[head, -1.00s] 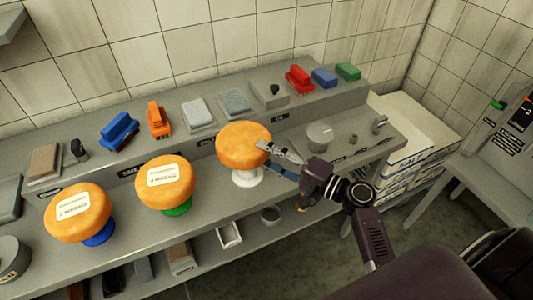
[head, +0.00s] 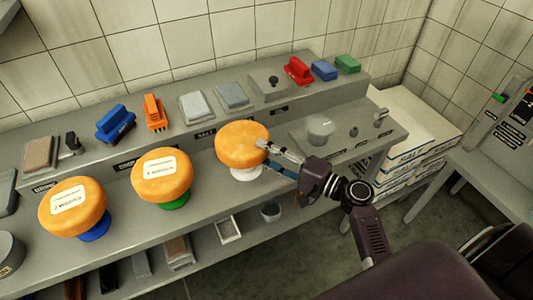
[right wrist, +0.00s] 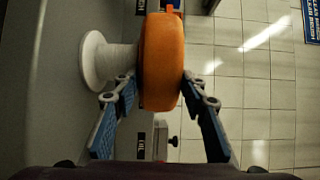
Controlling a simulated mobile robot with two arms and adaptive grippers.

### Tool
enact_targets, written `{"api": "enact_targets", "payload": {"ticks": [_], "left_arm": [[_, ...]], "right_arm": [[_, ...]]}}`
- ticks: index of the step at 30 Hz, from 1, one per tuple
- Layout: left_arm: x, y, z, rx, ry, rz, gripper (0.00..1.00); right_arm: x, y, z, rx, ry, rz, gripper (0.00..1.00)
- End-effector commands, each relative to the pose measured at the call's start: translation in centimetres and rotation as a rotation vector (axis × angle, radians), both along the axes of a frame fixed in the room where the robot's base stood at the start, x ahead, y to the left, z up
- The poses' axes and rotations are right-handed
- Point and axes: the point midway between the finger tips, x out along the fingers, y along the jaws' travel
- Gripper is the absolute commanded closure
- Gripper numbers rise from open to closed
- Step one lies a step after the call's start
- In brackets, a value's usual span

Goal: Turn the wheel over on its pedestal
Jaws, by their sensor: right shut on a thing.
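The orange cheese wheel (head: 241,140) with a bare, unlabelled top is on the white pedestal (head: 247,174). My right gripper (head: 268,156) reaches it from the right at its near right rim. In the right wrist view the wheel (right wrist: 161,60) stands between the two fingers of the gripper (right wrist: 159,84), one on its underside beside the white pedestal (right wrist: 97,60) and one on its top face. The gripper is shut on the rim. I cannot tell whether the wheel is lifted off the pedestal. My left gripper is not in view.
Two labelled orange wheels stand to the left, on a green pedestal (head: 174,203) and a blue pedestal (head: 94,230). A raised shelf behind holds brushes such as a red brush (head: 298,70) and grey pads (head: 232,96). A round grey lid (head: 320,128) is to the right.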

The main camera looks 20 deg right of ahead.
Motion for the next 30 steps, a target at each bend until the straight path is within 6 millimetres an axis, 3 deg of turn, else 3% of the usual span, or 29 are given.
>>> {"api": "enact_targets", "payload": {"ticks": [12,13,18,30], "left_arm": [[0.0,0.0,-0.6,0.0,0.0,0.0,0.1],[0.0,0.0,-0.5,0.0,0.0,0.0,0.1],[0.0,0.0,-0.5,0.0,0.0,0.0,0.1],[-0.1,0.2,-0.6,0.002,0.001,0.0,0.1]], "right_arm": [[0.1,0.0,0.0,0.003,-0.009,0.0,1.0],[0.1,0.0,0.0,0.003,-0.009,0.0,0.59],[0.1,0.0,-0.1,0.002,-0.006,0.0,0.4],[-0.8,-0.6,-0.8,-0.003,0.006,-0.002,0.4]]}}
